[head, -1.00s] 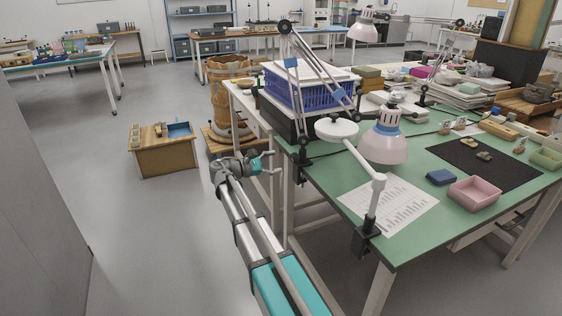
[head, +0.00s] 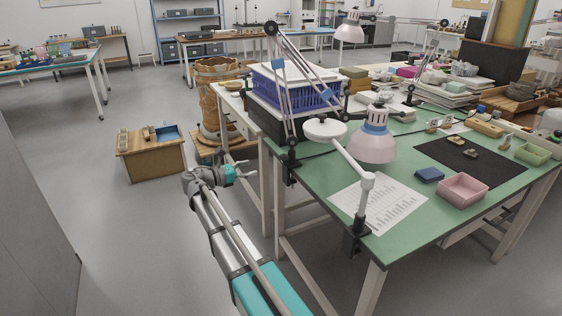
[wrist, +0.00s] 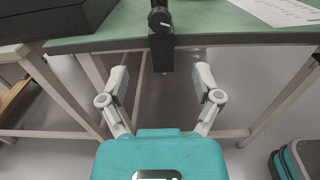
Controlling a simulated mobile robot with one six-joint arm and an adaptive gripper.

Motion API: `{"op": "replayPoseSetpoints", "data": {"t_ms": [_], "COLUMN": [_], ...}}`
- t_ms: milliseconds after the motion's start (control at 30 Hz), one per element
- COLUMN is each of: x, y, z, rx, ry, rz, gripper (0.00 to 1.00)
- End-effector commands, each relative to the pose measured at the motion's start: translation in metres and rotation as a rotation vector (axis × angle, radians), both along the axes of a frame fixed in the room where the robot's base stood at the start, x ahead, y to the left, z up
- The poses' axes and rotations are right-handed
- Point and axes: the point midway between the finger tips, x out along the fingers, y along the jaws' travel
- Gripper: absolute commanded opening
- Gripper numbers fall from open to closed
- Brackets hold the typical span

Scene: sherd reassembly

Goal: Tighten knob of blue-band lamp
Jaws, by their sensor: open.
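The blue-band lamp has a pale pink shade (head: 371,147) with a blue band and a jointed arm with blue sleeves. Its black clamp (head: 291,166) grips the left edge of the green table. In the wrist view the clamp (wrist: 161,42) stands upright at the table edge, with a small dark round knob (wrist: 159,17) on its upper part. My gripper (head: 245,172) is left of the clamp, off the table. In the wrist view my gripper (wrist: 161,75) is open and empty, its fingers either side of the clamp's line, apart from it.
A white magnifier lamp (head: 325,129) is clamped at the near corner (head: 355,236). A black box with a blue crate (head: 296,92) stands close behind the lamp clamp. A printed sheet (head: 378,203) lies on the green table (head: 420,225). A wooden box (head: 153,163) stands left; floor between is clear.

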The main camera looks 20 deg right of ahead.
Motion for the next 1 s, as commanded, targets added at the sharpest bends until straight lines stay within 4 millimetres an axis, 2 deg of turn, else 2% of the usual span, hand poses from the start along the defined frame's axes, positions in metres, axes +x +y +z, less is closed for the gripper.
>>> {"op": "replayPoseSetpoints", "data": {"t_ms": [200,600,833,1000], "x": [-0.003,-0.003,-0.002,-0.001], "y": [0.014,0.015,0.006,-0.011], "z": [0.000,0.000,0.000,0.000], "rx": [-0.011,-0.013,-0.012,-0.012], "ry": [0.134,0.146,0.146,0.146], "rz": [0.011,0.012,0.011,0.010], "gripper": [0.82,0.82,0.82,0.82]}}
